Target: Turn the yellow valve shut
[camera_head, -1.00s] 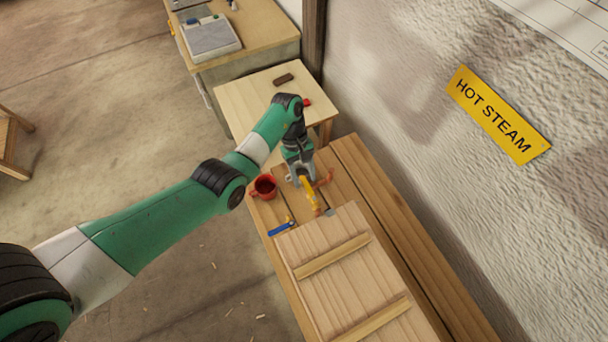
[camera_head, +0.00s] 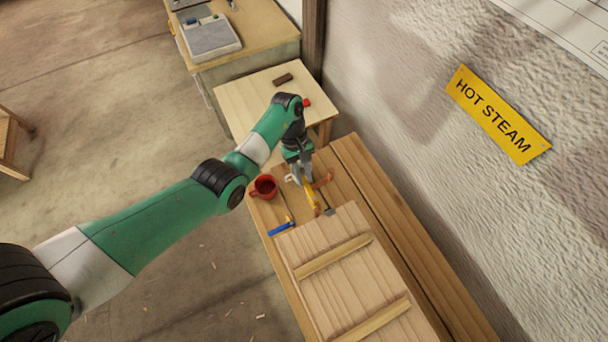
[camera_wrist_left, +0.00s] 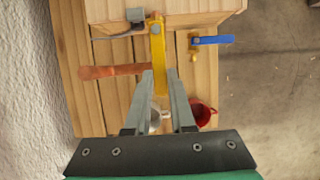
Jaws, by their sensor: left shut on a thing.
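The yellow valve shows as a long yellow lever (camera_head: 310,194) beside the end of a wooden crate on the bench. In the left wrist view the lever (camera_wrist_left: 157,45) runs from the crate's edge down between my fingers. My left gripper (camera_head: 305,180) reaches down onto the lever's free end and is shut on it. In the wrist view both fingertips (camera_wrist_left: 160,78) sit either side of the lever. The valve body is mostly hidden; a grey metal piece (camera_wrist_left: 135,15) shows near the lever's crate end. My right gripper is not in view.
The crate (camera_head: 335,270) fills the near bench. A blue-handled piece (camera_head: 281,229) lies left of the lever, a red mug (camera_head: 265,187) beside my gripper, and an orange-brown handle (camera_head: 324,178) on its right. The wall with a yellow sign (camera_head: 497,115) stands right.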

